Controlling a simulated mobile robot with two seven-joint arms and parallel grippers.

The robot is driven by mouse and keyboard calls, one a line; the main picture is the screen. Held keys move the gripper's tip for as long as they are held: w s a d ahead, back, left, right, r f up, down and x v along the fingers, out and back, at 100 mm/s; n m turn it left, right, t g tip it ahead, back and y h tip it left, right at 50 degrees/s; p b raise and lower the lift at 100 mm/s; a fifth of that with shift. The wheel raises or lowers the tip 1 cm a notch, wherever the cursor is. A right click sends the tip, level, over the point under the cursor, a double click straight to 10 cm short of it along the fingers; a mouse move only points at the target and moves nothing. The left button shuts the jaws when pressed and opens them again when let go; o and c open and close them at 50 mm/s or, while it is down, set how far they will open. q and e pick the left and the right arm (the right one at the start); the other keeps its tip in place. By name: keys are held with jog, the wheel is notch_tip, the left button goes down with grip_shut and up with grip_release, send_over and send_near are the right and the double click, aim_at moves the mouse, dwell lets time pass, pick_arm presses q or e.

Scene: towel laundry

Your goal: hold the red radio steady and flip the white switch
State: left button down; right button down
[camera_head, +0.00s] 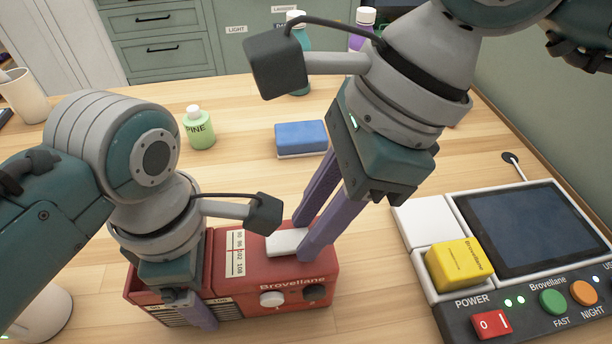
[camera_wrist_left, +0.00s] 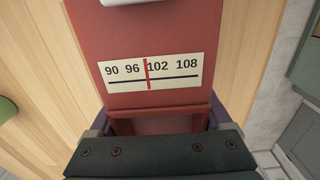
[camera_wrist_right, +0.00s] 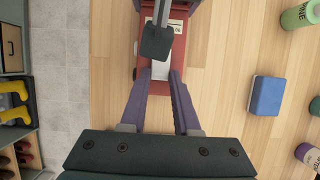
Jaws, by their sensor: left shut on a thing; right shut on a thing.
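The red radio (camera_head: 255,270) stands on the wooden table, with a dial strip and the white switch (camera_head: 284,242) on its top. My left gripper (camera_head: 198,308) is shut on the radio's left end; its fingers show on either side of the red body (camera_wrist_left: 160,84) in the left wrist view. My right gripper (camera_head: 304,238) reaches down from above, its purple fingers shut on the white switch. In the right wrist view the switch (camera_wrist_right: 160,70) lies between the fingertips, and the left arm partly covers the radio.
A blue-and-white block (camera_head: 301,137) and a green PINE bottle (camera_head: 199,130) stand behind the radio. A control panel (camera_head: 425,228) with a screen, a yellow block (camera_head: 458,266) and buttons is at the right.

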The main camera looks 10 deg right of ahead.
jog(key=shift+a, duration=0.1)
jog(key=shift+a+r+h, duration=0.15)
jog(key=shift+h, duration=0.25)
jog(key=shift+a+r+h, duration=0.1)
jog(key=shift+a+h, duration=0.05)
jog(key=shift+h, duration=0.65)
jog(key=c, duration=0.6)
grip_release()
jog(key=shift+c, duration=0.2)
notch_tip(320, 180, up, 12)
jog(key=d, duration=0.2)
